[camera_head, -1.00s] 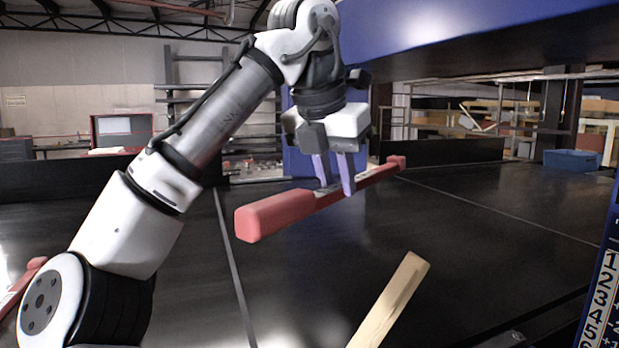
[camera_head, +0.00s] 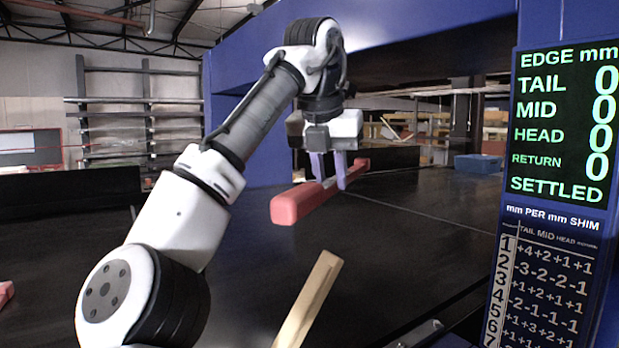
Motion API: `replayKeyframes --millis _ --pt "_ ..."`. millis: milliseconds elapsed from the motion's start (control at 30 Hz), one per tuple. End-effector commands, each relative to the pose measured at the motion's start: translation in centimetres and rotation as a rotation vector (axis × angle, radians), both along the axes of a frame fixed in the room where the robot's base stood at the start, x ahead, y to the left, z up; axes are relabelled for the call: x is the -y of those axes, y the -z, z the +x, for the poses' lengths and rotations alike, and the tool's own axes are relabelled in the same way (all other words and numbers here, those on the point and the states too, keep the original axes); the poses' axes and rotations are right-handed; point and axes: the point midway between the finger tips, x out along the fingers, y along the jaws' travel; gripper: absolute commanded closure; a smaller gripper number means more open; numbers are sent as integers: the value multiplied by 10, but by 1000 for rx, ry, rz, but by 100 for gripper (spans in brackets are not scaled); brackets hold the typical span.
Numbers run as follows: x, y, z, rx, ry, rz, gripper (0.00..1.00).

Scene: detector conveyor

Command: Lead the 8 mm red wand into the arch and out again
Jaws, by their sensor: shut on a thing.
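The red wand (camera_head: 298,203) is a long red bar with a thick block at its near end and a small red tip at its far end. My gripper (camera_head: 328,184) is shut on the wand's middle and holds it roughly level above the dark belt (camera_head: 400,215). The wand points away and to the right. The blue arch (camera_head: 245,110) spans overhead, with its left post behind my arm. How far the wand is inside the arch I cannot tell. The wand's 8 mm marking is not readable.
A display panel (camera_head: 566,125) on the right post reads zeros and SETTLED, with a shim table (camera_head: 548,275) below. A pale wooden bar (camera_head: 308,300) rises at the front. Another red piece (camera_head: 5,293) shows at the left edge. A blue bin (camera_head: 478,164) stands far right.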

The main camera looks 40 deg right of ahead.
Motion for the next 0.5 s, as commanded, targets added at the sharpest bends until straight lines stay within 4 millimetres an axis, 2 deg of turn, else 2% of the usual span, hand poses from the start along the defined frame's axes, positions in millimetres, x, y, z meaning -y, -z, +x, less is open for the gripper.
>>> replayKeyframes --millis 500 --pt "74 -1 -10 -3 3 -1 100"
